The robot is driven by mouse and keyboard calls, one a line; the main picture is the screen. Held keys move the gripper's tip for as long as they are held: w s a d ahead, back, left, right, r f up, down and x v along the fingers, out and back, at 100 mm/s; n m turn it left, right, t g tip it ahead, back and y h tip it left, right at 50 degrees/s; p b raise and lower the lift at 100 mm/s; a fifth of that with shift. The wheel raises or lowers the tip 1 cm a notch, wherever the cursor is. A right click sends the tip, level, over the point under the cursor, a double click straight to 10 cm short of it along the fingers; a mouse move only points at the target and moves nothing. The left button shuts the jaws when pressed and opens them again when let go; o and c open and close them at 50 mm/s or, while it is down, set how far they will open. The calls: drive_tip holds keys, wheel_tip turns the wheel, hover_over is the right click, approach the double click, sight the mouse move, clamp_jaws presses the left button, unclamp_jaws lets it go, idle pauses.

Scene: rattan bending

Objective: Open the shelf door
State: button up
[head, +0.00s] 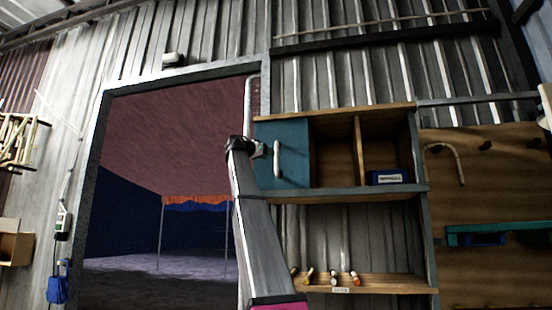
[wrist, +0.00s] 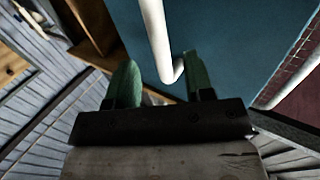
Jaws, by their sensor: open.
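The shelf door (head: 292,172) is a teal panel covering the left end of the wall shelf's upper row; it looks shut. Its white bar handle (head: 277,160) stands upright on the panel. My gripper (head: 264,149) is at the door, just left of the handle in the head view. In the wrist view, my gripper (wrist: 160,78) has its two green fingers apart, with the lower end of the white handle (wrist: 155,35) showing between them, nearer the right finger. The teal door (wrist: 215,35) fills the area behind. Whether a finger touches the handle I cannot tell.
The shelf (head: 345,195) has open compartments right of the door; one holds a blue box (head: 389,177). A lower ledge (head: 370,283) carries several small tools. A wide doorway (head: 170,190) lies left, and a brown pegboard (head: 480,190) right.

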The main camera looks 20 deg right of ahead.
sight(277, 170)
drive_tip(key=shift+x, duration=3.1)
clamp_jaws()
drive_tip(key=shift+d, duration=0.15)
